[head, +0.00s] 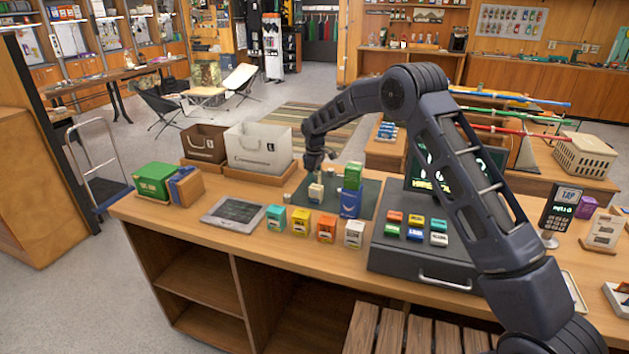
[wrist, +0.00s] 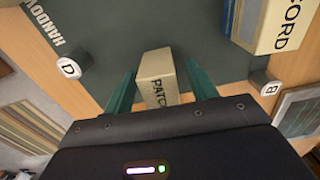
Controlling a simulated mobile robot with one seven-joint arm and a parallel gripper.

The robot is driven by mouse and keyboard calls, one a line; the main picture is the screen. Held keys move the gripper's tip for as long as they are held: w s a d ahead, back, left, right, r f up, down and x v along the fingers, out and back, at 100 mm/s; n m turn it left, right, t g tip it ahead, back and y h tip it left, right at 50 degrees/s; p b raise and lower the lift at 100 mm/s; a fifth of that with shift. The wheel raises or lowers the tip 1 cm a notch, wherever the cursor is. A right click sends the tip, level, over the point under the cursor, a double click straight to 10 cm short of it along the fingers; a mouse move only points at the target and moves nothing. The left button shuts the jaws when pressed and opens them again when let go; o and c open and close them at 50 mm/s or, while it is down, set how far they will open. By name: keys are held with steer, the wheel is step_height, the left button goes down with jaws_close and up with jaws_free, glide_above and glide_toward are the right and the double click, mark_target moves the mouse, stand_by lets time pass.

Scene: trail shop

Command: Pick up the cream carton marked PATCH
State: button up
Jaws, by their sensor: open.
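The cream carton marked PATCH (wrist: 157,68) stands on the dark green mat (wrist: 120,30) in the wrist view. The same carton (head: 316,191) shows small in the head view, below my gripper (head: 317,174). In the wrist view my gripper (wrist: 160,82) is open, with one green finger on each side of the carton. I cannot tell whether either finger touches it. The carton's near lower part is hidden by the gripper body.
A box marked CORD (wrist: 270,22) stands right of the carton. Markers D (wrist: 70,67) and B (wrist: 268,84) are near the mat's edge. In the head view a blue box (head: 350,204) and a green box (head: 352,175) stand close right. Several cartons line the counter's front.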

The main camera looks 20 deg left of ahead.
steer(key=c, duration=1.1)
